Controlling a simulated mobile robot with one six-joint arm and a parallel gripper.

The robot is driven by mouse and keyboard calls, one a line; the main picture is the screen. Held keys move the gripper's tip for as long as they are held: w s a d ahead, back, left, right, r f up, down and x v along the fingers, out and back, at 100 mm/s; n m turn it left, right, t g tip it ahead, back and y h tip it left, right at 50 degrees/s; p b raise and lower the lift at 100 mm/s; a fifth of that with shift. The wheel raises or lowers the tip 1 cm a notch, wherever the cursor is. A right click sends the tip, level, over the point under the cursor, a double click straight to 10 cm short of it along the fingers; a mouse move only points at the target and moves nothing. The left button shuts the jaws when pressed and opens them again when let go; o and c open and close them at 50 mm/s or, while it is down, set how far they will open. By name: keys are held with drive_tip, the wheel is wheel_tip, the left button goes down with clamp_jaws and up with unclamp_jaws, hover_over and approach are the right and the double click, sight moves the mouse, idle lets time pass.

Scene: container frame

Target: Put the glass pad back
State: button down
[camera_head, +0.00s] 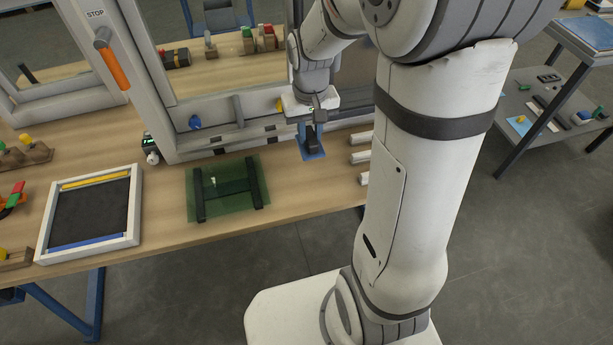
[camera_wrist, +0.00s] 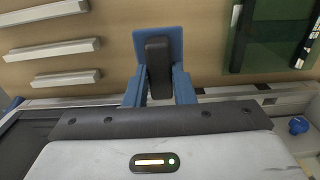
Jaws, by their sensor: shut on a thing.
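The handle partly hides the plate.
A green transparent sheet with black rails (camera_head: 228,188) lies left of the pad. Several white bars (camera_head: 360,157) lie right of it. A white-rimmed tray (camera_head: 137,205) stands farther left. The grey frame (camera_head: 225,142) rises behind. Bare wood (camera_head: 285,180) lies between sheet and pad.

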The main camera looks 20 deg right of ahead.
drive_tip(key=shift+f, duration=0.15)
drive_tip(key=shift+s+f, duration=0.1)
drive_tip(key=shift+f, duration=0.2)
wheel_tip(320, 180, down, 9)
drive_tip(key=shift+r+b, duration=0.15)
drive_tip(key=shift+b, duration=0.15)
drive_tip(key=shift+f, duration=0.2)
drive_tip(key=c, duration=1.2)
unclamp_jaws()
drive_tip(key=shift+c, duration=0.2)
